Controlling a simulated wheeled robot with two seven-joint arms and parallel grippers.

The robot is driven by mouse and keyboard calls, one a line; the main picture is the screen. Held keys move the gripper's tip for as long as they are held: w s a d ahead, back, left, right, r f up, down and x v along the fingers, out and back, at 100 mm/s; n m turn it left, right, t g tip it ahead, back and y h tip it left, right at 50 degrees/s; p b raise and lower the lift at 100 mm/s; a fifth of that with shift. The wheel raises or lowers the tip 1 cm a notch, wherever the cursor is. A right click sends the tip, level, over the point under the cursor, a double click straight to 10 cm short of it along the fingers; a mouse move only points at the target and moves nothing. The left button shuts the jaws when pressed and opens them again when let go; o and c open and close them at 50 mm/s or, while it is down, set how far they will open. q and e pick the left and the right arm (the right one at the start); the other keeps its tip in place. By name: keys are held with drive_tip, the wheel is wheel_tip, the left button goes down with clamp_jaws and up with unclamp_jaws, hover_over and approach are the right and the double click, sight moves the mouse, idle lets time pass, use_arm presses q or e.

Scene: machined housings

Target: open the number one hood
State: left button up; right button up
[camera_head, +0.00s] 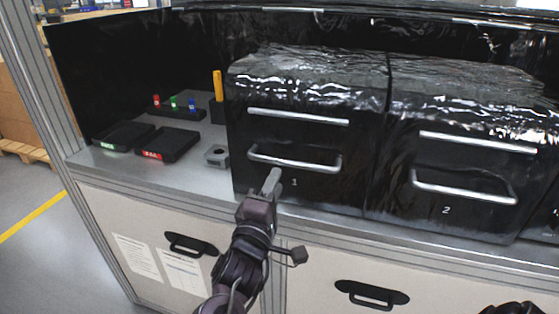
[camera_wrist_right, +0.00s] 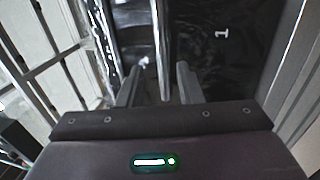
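The number one hood (camera_head: 270,185) is a glossy black box marked "1", standing shut on the grey bench. It has two silver bars on its front: an upper bar (camera_head: 298,117) and a lower bowed handle (camera_head: 310,165). My right gripper (camera_head: 273,182) is just in front of the hood, by the left part of the lower handle. In the right wrist view the gripper (camera_wrist_right: 158,86) is open, with its two fingers apart. A silver bar (camera_wrist_right: 165,50) shows in the gap between them; I cannot tell whether they touch it. My left gripper is not in view.
Hood two (camera_head: 440,200) stands close on the right. On the left are two dark trays (camera_head: 168,144) with lit labels, a rack (camera_head: 177,112) with red, green and blue pieces, and a small grey block (camera_head: 217,156). Cabinet doors with black handles (camera_head: 190,244) lie below.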

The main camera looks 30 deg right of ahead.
sight(285, 160)
drive_tip(key=p+x, duration=0.1)
drive_tip(key=x, duration=0.5)
drive_tip(key=shift+w+d, duration=0.25)
drive_tip(key=shift+d, duration=0.05)
drive_tip(key=shift+w+d+p, duration=0.3)
drive_tip(key=shift+w+d, duration=0.05)
drive_tip(key=shift+d, duration=0.05)
clamp_jaws()
